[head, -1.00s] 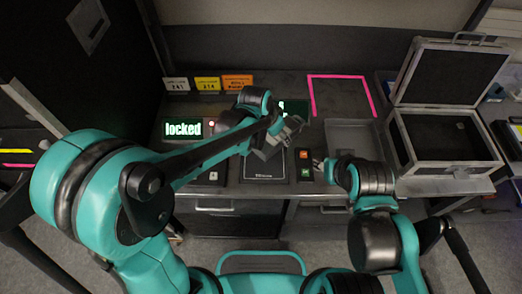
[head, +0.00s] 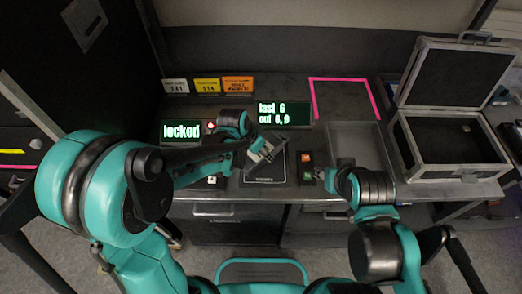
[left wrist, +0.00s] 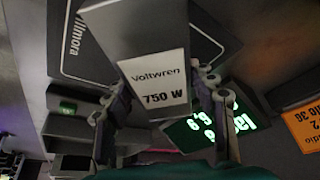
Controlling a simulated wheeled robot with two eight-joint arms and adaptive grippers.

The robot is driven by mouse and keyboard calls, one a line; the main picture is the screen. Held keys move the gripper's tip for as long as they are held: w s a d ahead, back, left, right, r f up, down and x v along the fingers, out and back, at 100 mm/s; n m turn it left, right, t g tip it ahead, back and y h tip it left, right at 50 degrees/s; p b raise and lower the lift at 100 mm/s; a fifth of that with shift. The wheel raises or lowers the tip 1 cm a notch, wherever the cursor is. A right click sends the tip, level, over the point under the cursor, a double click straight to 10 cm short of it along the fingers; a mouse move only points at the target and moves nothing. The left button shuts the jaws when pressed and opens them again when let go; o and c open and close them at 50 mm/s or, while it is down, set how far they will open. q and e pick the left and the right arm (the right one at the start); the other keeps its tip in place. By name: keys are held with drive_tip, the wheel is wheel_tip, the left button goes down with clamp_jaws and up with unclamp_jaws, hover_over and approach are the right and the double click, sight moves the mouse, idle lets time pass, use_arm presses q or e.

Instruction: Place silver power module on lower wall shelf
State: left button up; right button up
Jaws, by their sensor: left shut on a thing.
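The silver power module (head: 262,152) is a small block held in my left gripper (head: 250,142), above the black pad on the bench in the head view. In the left wrist view the module (left wrist: 150,30) has a white label reading "Voltwren 750 W". The fingers of my left gripper (left wrist: 160,100) are closed on both sides of it. My right gripper (head: 325,172) is low over the bench's front part, beside the red and green button box; its finger opening is too small to judge. I cannot make out a lower wall shelf in either view.
A black pad (head: 265,173) lies below the module. Behind it, a green-lettered display (head: 284,115) reads "last 6 out 6,9"; a "locked" display (head: 182,132) stands left. An open metal case (head: 450,150) sits right of a grey tray (head: 357,145). The pink-taped area (head: 340,97) is empty.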

use_arm(q)
drive_tip(key=shift+f, duration=0.15)
drive_tip(key=o, duration=1.7)
drive_tip(key=shift+o, duration=0.2)
drive_tip(key=shift+r, duration=0.2)
drive_tip(key=p+v, duration=0.5)
drive_tip(key=v, duration=0.7)
drive_tip(key=s+a+r+n+t+y, duration=0.1)
drive_tip(key=s+a+r+n+t, duration=0.1)
drive_tip(key=s+a+r+n, duration=0.2)
drive_tip(key=s+a, duration=0.2)
drive_tip(key=a, duration=0.2)
drive_tip(key=shift+a+r+n+y+b, duration=0.2)
drive_tip(key=shift+r+n+y+b, duration=0.1)
drive_tip(key=shift+r+n, duration=0.1)
drive_tip(key=shift+o, duration=0.5)
drive_tip(key=s+a+n+t+y, duration=0.1)
drive_tip(key=s+a+n+t, duration=0.1)
drive_tip(key=s+a+n, duration=0.2)
drive_tip(key=shift+s+a+r+y, duration=0.3)
drive_tip(key=shift+s+a, duration=0.55)
drive_tip(key=shift+w, duration=0.1)
